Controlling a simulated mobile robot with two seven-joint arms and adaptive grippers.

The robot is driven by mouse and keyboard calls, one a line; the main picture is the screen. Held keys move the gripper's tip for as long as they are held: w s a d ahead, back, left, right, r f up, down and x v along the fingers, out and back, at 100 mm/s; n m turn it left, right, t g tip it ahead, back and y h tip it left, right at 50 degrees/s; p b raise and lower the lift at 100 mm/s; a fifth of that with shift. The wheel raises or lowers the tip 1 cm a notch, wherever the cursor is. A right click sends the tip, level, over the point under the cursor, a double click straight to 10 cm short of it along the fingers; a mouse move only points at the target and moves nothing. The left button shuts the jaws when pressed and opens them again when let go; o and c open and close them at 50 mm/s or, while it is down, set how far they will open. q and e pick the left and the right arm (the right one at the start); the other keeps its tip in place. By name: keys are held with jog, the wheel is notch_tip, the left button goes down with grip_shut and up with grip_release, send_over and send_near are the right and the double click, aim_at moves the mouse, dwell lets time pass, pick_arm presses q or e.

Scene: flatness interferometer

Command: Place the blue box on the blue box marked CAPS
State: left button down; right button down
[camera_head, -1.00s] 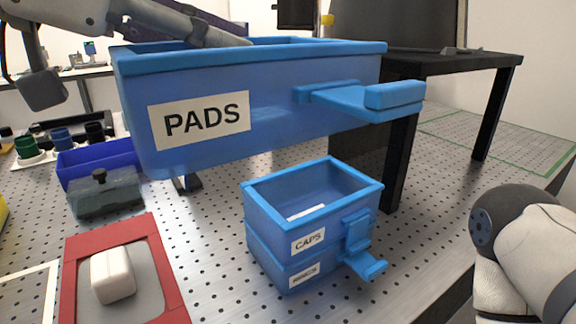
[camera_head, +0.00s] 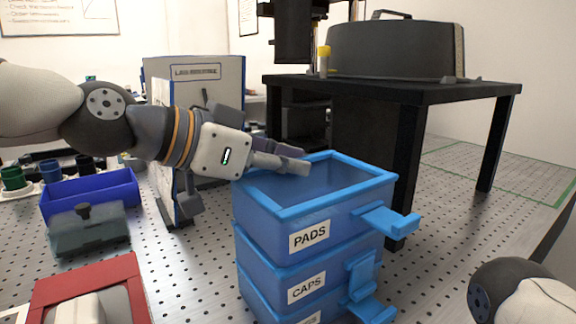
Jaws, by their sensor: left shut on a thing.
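The blue box marked PADS (camera_head: 345,222) is directly over the blue box marked CAPS (camera_head: 335,274), lined up closely with it and level. The two appear to touch, though a tiny gap cannot be ruled out. The PADS box is open on top and its handle sticks out to the right. A third blue box (camera_head: 318,313) is under CAPS, its label cut off by the frame. My left gripper (camera_head: 284,158) is shut on the back left rim of the PADS box, one finger inside it. My right gripper is out of view.
A black table (camera_head: 400,92) stands behind the boxes on the right. A dark blue bin (camera_head: 92,197), a dark container with a knob (camera_head: 88,232) and a red tray (camera_head: 130,285) are on the left. The perforated bench is clear between them and the stack.

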pick_arm(q)
jog(key=shift+f, duration=0.2)
jog(key=c, duration=1.7)
grip_release()
jog(key=shift+r, duration=0.1)
